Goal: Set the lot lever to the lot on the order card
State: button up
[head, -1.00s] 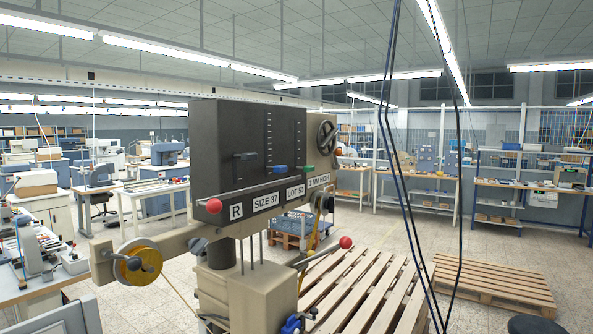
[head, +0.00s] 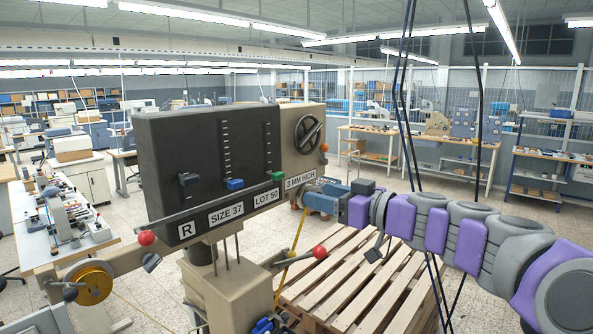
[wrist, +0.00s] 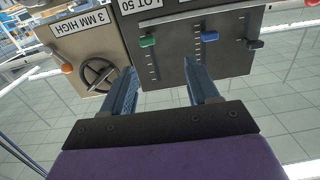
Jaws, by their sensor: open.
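The stamping machine's dark panel (head: 210,155) carries a black lever (head: 188,180), a blue lever (head: 235,184) and a green lever (head: 277,176). The blue and green levers sit low below their tick scales. Labels read R, SIZE 37, LOT 50 (head: 267,197) and 3 MM HIGH. In the wrist view the panel is upside down, with the green lever (wrist: 148,41) left, the blue lever (wrist: 209,36) middle and the black lever (wrist: 255,44) right. I cannot make out an order card.
A handwheel (head: 308,132) is on the machine's right side. Red-knobbed handles (head: 146,238) and (head: 319,252) stick out below the panel. A yellow foil roll (head: 92,287) is at lower left. A wooden pallet (head: 350,280) lies behind, and dark cables hang in front of it.

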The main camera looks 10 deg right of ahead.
jog(key=p, duration=0.1)
send_near(282, 175)
jog(key=w, duration=0.1)
jog(key=shift+t, duration=0.3)
jog(key=w+a, duration=0.2)
jog(key=w+a+p, duration=0.1)
jog(key=w+a, duration=0.1)
jog(key=a, duration=0.1)
jog(key=w+a+p, duration=0.1)
jog(key=w+a, duration=0.1)
jog(key=shift+a+f, duration=0.15)
jog(key=shift+w+d+f, duration=0.1)
jog(key=shift+w+d, duration=0.2)
jog(key=shift+w, duration=0.3)
jog(key=shift+w+d+f, duration=0.15)
jog(key=shift+w+d, duration=0.2)
jog(key=shift+w, duration=0.3)
jog(key=shift+s+a+r, duration=0.2)
jog(key=shift+s, duration=0.2)
jog(key=shift+a, duration=0.5)
jog(key=shift+c, duration=1.2)
jog(key=shift+w+f, duration=0.1)
jog(key=shift+w, duration=0.05)
jog(key=c, duration=0.3)
jog(key=shift+d, duration=0.2)
jog(key=c, duration=0.3)
grip_shut()
